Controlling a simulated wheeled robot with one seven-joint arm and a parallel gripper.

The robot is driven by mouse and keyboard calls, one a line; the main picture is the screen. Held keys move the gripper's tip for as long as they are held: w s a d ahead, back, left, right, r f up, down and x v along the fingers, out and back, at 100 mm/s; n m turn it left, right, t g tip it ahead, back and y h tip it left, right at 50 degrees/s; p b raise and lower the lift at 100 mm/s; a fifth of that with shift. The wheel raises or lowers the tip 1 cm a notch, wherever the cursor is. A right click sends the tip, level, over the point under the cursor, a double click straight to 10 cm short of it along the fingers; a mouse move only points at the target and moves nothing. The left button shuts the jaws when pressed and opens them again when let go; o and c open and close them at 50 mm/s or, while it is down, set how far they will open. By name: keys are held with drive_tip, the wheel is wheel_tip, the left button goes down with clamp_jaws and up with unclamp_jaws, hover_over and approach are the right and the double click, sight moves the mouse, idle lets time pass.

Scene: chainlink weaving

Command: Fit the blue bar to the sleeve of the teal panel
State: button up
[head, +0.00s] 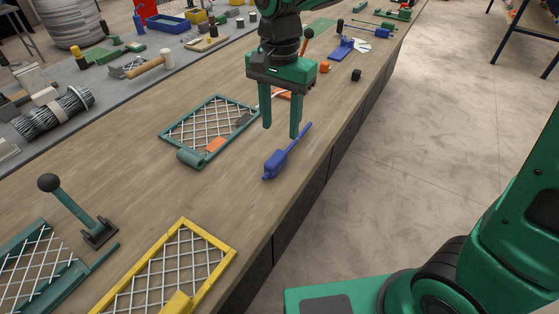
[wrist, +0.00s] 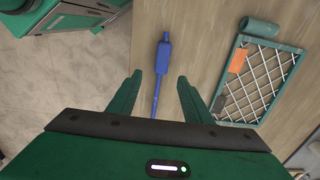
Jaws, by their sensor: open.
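The blue bar (head: 283,155) lies on the wooden bench near its right edge, with a thick block at its near end and a thin rod at the other. In the wrist view the bar (wrist: 163,62) runs lengthwise between my fingers' lines. The teal panel (head: 167,133), a frame with white wire mesh, lies flat to the left of my gripper. Its sleeve (head: 191,159) is a teal tube at the near corner; it also shows in the wrist view (wrist: 260,27). My gripper (head: 281,135) is open and empty, pointing down above the bar's thin end.
Small orange and black pieces lie beyond my gripper. Bare wood surrounds the bar.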

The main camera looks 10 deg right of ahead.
hover_over(277, 156)
wheel_tip(277, 156, down, 5)
drive_tip(key=shift+w+a, duration=0.1)
drive_tip(key=shift+f, duration=2.9)
clamp_jaws()
